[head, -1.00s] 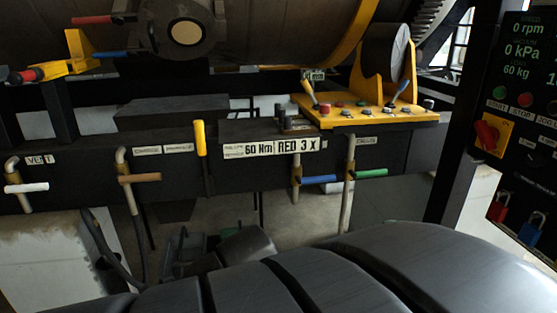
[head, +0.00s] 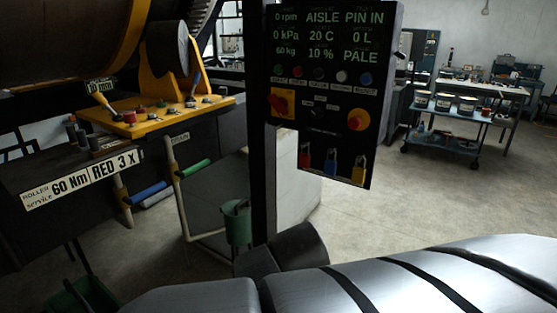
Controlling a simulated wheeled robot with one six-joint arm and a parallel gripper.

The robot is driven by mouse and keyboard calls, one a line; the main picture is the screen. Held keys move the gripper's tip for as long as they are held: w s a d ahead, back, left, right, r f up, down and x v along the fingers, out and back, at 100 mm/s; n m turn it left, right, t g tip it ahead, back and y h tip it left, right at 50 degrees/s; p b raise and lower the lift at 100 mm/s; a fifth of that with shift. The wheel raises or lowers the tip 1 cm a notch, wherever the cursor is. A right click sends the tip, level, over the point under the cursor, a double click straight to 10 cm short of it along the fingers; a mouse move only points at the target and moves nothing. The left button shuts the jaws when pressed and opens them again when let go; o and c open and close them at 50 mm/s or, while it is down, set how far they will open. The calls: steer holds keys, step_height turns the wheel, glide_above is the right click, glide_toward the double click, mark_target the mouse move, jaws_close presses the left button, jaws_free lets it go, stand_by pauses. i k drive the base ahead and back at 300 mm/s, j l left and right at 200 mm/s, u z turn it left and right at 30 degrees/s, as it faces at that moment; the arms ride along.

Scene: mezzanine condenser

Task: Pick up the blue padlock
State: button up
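The blue padlock (head: 330,166) hangs at the lower edge of the black control panel (head: 340,60), in the middle of a row of three padlocks. A red padlock (head: 305,155) hangs to its left and a yellow padlock (head: 358,173) to its right. My grey and black arm fills the bottom of the head view. My gripper cannot be made out in this view.
A dark post (head: 262,130) holds the panel's left side. A yellow console (head: 150,118) with levers stands left, with a green bucket (head: 237,222) below. A blue cart (head: 445,140) and workbenches stand back right. The floor right of the panel is clear.

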mark_target(330, 165)
steer(key=z, duration=0.45)
steer(key=i+l+u, duration=0.55)
steer(key=l+u, duration=0.15)
steer(key=i+l+u, duration=0.2)
steer(key=l+u, duration=0.15)
